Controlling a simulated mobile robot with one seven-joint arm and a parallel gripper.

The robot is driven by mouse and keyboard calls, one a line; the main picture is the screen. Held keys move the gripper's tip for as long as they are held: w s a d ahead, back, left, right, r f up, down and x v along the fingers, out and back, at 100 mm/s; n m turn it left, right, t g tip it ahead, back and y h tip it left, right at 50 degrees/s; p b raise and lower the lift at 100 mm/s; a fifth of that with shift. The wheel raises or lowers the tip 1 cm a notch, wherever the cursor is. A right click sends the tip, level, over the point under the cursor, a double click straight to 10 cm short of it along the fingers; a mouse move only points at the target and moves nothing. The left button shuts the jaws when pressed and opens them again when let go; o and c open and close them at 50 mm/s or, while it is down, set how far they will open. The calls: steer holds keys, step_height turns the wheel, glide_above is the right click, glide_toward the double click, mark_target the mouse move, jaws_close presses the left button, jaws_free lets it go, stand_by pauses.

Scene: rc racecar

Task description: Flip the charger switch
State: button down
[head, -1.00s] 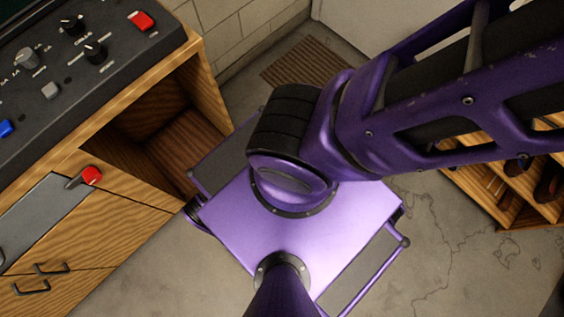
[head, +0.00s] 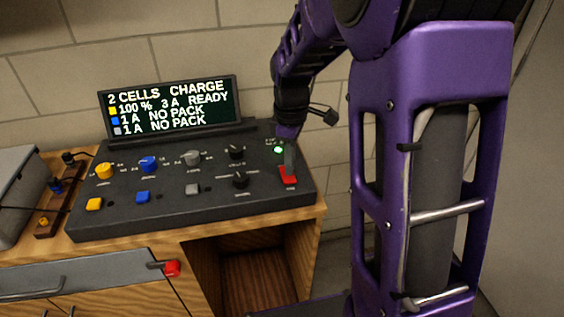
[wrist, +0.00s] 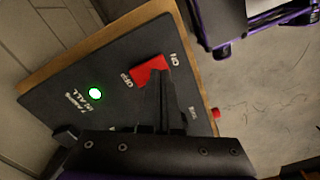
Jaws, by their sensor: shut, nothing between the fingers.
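The charger (head: 210,215) is a dark sloped console on a wooden bench. Its red switch (head: 289,179) is at the right end, beside a lit green lamp (head: 278,150). My gripper (head: 290,162) is shut and empty, pointing down at the switch. In the wrist view, its fingers (wrist: 161,84) cover part of the switch. I cannot tell whether they touch it.
The display (head: 170,107) reads "2 CELLS CHARGE", "100 % 3 A READY" and two "NO PACK" lines. Yellow, blue and grey knobs and buttons fill the console left of the switch. A red-ended lever (head: 171,268) is on the bench front. A brick wall stands behind.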

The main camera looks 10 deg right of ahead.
mark_target(289, 179)
steer(key=shift+r+p, duration=1.75)
steer(key=shift+r, duration=0.6)
step_height(289, 179, up, 2)
steer(key=shift+r, duration=0.15)
steer(key=shift+w, duration=0.1)
